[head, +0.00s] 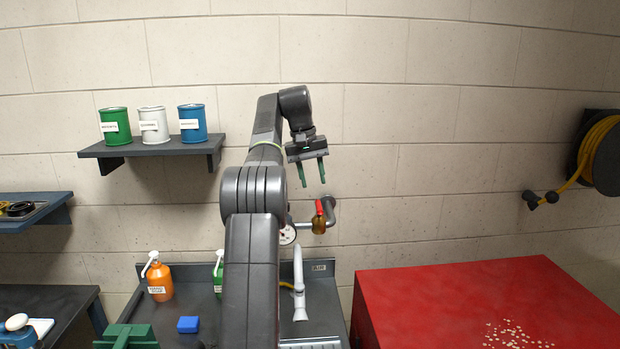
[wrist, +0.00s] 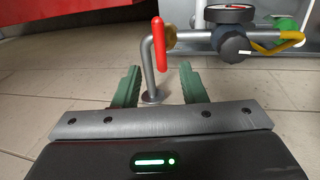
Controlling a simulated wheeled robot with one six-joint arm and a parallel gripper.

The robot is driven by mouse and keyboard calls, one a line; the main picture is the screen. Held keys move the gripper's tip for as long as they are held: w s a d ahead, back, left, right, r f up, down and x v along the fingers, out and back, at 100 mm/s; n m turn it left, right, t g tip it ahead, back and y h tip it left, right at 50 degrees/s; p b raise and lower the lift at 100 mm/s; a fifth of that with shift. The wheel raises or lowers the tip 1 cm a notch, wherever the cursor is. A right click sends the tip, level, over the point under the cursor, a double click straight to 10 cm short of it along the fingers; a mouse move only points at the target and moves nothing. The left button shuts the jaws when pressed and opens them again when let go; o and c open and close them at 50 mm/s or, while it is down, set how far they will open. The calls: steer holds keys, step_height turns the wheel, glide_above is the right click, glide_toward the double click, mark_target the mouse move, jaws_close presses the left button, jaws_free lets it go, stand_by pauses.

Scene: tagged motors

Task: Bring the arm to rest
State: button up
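My gripper (head: 312,171) is raised in front of the block wall in the head view, its two green fingers pointing down. The fingers are apart with nothing between them. The wrist view also shows my gripper (wrist: 157,88) open and empty. Beyond the fingers there is a pipe with a red lever handle (wrist: 160,45), apart from the fingers as far as I can tell. In the head view the red lever (head: 319,208) is just below the fingertips. My arm is bent, rising from the bottom middle and reaching over to the right.
A shelf (head: 150,149) with green, white and blue cans is left of my arm. A dark counter (head: 322,297) with an orange bottle (head: 159,280) and a blue block (head: 188,324) lies below. A red-topped surface (head: 440,290) is at right, a hose reel (head: 606,165) beyond.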

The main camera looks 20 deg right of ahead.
mark_target(318, 205)
steer(key=f, duration=0.2)
steer(key=d+f, duration=0.1)
steer(key=f, duration=0.4)
steer(key=shift+s+d+f, duration=0.1)
steer(key=shift+s+d, duration=0.1)
steer(key=shift+s, duration=0.05)
stand_by(0.5)
